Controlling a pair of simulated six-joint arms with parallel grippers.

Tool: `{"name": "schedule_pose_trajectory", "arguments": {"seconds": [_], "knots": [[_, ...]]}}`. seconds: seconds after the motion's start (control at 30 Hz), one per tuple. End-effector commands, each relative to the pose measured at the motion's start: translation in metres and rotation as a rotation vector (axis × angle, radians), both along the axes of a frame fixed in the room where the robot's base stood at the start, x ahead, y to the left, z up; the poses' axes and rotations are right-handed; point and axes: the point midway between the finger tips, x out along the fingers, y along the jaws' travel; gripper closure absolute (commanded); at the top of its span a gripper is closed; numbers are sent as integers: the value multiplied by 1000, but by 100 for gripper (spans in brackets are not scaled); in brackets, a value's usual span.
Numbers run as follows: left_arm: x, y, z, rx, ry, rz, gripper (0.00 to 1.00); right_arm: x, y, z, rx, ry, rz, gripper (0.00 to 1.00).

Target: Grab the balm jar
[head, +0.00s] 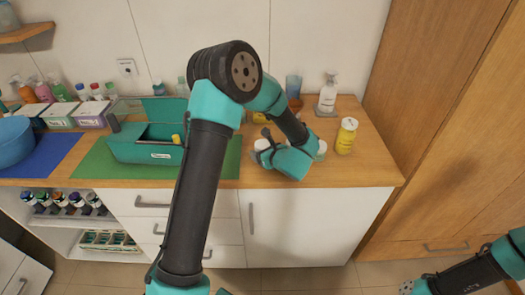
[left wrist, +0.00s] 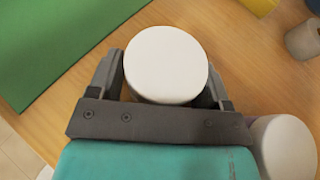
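A jar with a round white lid (left wrist: 166,64) sits between the fingers of my left gripper (left wrist: 163,80) in the left wrist view. One finger is on each side, very close to the jar; I cannot tell whether they press on it. In the head view the left gripper (head: 262,146) is low over the counter, right of the green mat, with a little of the white jar (head: 262,144) showing at it. The jar's body and label are hidden.
A second white-lidded jar (left wrist: 283,147) stands close to the gripper's right side. A yellow bottle (head: 346,136), a white spray bottle (head: 327,94) and a blue cup (head: 293,86) stand farther right and back. A teal box (head: 130,151) sits on the green mat (head: 91,165).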

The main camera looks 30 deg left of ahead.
Motion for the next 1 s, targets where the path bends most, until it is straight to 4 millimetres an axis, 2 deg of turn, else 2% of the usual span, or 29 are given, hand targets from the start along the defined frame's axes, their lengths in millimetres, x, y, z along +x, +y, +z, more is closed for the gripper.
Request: {"name": "schedule_pose_trajectory", "arguments": {"seconds": [0.03, 0.4, 0.77, 1.0], "knots": [[0, 0, 0, 0, 0, 0, 33, 0, 0, 0, 0, 0, 0, 52], [0, 0, 0, 0, 0, 0, 66, 0, 0, 0, 0, 0, 0, 52], [0, 0, 6, 0, -2, 1, 66, 0, 0, 0, 0, 0, 0, 52], [0, 0, 31, 0, -3, 0, 66, 0, 0, 0, 0, 0, 0, 52]]}}
